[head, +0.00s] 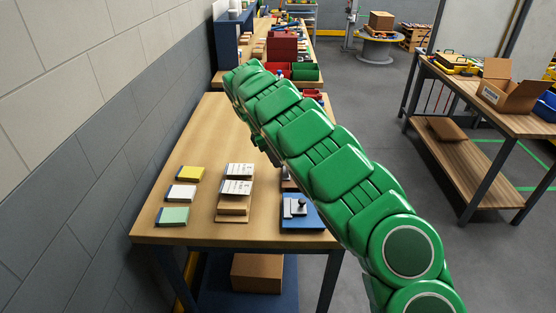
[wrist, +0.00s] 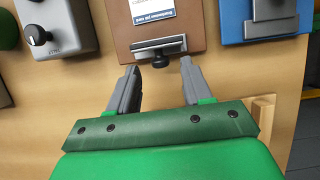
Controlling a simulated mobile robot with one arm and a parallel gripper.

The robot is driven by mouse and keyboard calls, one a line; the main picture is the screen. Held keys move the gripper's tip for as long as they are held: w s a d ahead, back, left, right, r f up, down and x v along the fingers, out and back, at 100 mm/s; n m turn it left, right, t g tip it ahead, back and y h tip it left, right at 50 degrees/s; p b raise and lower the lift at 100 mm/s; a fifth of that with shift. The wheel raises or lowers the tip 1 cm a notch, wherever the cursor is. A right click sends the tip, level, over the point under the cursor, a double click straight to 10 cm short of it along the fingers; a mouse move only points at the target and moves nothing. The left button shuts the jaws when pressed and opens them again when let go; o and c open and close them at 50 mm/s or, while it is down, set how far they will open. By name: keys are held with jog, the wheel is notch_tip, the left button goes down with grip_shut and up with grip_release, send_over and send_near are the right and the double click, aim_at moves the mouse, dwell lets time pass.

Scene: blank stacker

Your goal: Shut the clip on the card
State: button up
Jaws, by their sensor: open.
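In the wrist view, a white card (wrist: 152,9) with printed text lies on a brown board (wrist: 196,22). A clip (wrist: 158,46) with a grey and dark bar and a dark round knob sits just below the card's lower edge. I cannot tell if the bar presses on the card. My gripper (wrist: 160,65) is open, its two grey fingers apart, with the fingertips either side of the knob and slightly nearer me. Nothing is between the fingers that I can see held. In the head view my green arm hides most of the board and the gripper.
A blue board (head: 302,220) with a grey clip stands at the table's front right; it also shows in the wrist view (wrist: 285,32). A grey box with a black knob (wrist: 62,22) is at left. Card stacks (head: 180,194) and wooden blocks (head: 233,207) sit on the table's left half.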

jog(key=shift+x, duration=1)
grip_shut()
